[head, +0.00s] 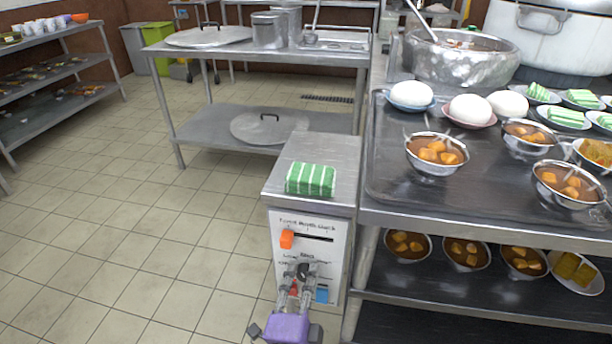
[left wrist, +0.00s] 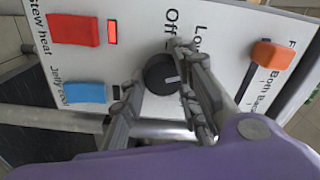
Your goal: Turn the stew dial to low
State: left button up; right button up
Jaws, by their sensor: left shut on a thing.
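The stew dial (left wrist: 160,74) is a round black knob on a white control panel (head: 337,254). In the left wrist view its pale mark points to the right. The word "Off" stands above the knob there and a partly hidden "Low" to its upper right. Other label text is hidden by a finger. My left gripper (head: 298,275) has come to the panel from below. Its fingers, also in the left wrist view (left wrist: 158,88), stand on both sides of the knob and are shut on it. My right gripper is not in view.
An orange slider (head: 287,239) sits above the dial. A red switch (left wrist: 74,29) with a red lamp and a blue switch (left wrist: 85,92) are close by. A green striped block (head: 311,180) lies on the cabinet top. A counter with bowls (head: 436,154) stands right; floor left is clear.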

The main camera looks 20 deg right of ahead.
pick_arm(q)
jog(key=shift+s+f+n+p, duration=0.15)
jog(key=shift+n+p, duration=0.4)
jog(key=shift+n, duration=0.65)
jog(key=shift+s+f+n+p, duration=0.1)
jog(key=shift+f+n+p, duration=0.3)
jog(key=shift+n, duration=0.8)
jog(key=shift+d+r, duration=0.15)
jog(key=o, duration=1)
jog(key=shift+d, duration=0.1)
jog(key=shift+r, duration=0.15)
jog(key=shift+w, duration=0.1)
